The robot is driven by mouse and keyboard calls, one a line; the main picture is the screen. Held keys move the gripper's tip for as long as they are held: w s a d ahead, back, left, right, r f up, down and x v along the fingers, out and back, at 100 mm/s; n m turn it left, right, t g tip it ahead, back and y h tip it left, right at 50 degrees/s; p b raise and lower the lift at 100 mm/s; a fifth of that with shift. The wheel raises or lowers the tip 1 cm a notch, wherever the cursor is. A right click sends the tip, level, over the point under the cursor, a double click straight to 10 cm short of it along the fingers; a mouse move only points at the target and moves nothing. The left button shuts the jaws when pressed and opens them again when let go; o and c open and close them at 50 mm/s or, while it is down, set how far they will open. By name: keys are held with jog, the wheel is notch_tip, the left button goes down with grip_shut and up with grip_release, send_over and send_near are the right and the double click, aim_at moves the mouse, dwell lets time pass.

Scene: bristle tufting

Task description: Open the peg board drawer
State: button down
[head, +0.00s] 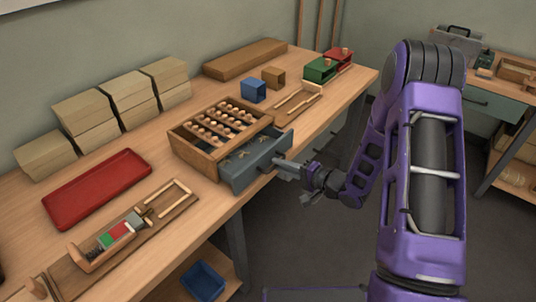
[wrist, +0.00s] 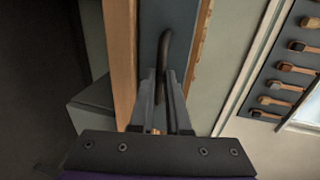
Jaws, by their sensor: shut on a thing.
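The peg board (head: 172,138) is a wooden box on the workbench, with rows of round wooden pegs on its top. Its grey-blue drawer (head: 258,172) stands partly out at the front, and some small light-coloured things show inside. My gripper (head: 283,168) is at the drawer front, from the right. In the wrist view the dark bar handle (wrist: 164,48) runs along the blue-grey drawer front (wrist: 152,20). The fingers of my gripper (wrist: 165,78) are shut on the handle's near end. The fingers hide part of the handle, and the head view hardly shows it.
A red tray (head: 97,187) and a wooden fixture with coloured blocks (head: 118,232) lie to the left. Blue (head: 253,89), brown, green (head: 320,69) and red boxes stand behind. Stacked cartons (head: 85,115) line the wall. Open floor (head: 300,235) lies in front of the drawer.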

jog(key=v, duration=0.2)
jog(key=f+v, duration=0.1)
jog(key=v, duration=0.1)
jog(key=shift+d+p, duration=0.1)
jog(key=shift+p, duration=0.25)
jog(key=c, duration=0.9)
grip_release()
jog(key=shift+s+d, duration=0.1)
jog(key=shift+s, duration=0.05)
jog(key=p+v, duration=0.1)
jog(key=v, duration=1.6)
jog(key=shift+d+r+p, duration=0.1)
jog(key=shift+p, duration=0.2)
